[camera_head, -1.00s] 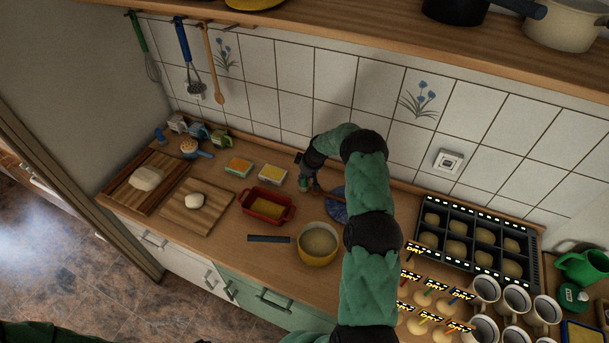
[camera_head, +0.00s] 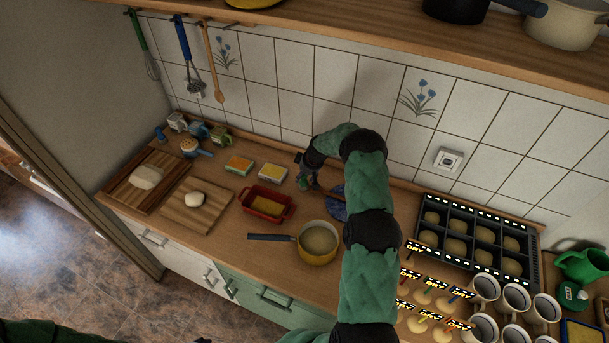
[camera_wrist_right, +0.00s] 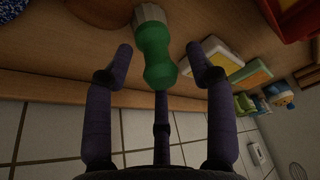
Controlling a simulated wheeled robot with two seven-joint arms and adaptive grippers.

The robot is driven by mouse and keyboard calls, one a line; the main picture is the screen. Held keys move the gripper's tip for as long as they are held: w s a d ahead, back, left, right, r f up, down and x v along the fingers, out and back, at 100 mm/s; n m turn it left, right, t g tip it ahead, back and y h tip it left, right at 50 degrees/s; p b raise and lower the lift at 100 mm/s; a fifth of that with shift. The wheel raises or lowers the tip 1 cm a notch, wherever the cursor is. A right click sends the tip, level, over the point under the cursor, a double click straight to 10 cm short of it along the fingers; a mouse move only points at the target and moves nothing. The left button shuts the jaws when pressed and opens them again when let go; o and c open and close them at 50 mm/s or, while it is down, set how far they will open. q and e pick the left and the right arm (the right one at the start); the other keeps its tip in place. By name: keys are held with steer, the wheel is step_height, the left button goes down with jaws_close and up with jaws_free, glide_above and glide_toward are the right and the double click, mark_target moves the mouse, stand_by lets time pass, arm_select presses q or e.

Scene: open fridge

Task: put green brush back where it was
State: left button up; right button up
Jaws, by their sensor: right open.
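The green brush (camera_wrist_right: 155,50) shows in the right wrist view, with a green handle and a pale bristle end against the wooden counter. My right gripper (camera_wrist_right: 160,57) is open, with one dark finger on each side of the handle. Both fingers look apart from it. In the head view my right gripper (camera_head: 307,176) is small and partly hidden by its own wrist, low over the back of the counter near the tiled wall. The brush is hard to make out there. My left gripper does not show.
Two sponges (camera_head: 239,165) (camera_head: 273,172) and a red dish (camera_head: 266,203) lie left of the right gripper. A blue round item (camera_head: 338,204) is at its right, partly behind my arm. A yellow pot (camera_head: 318,243) stands in front. A dark tray (camera_head: 476,238) is farther right.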

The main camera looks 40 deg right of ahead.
steer(key=b+v, duration=0.1)
steer(key=v, duration=1.1)
steer(key=shift+r, duration=0.1)
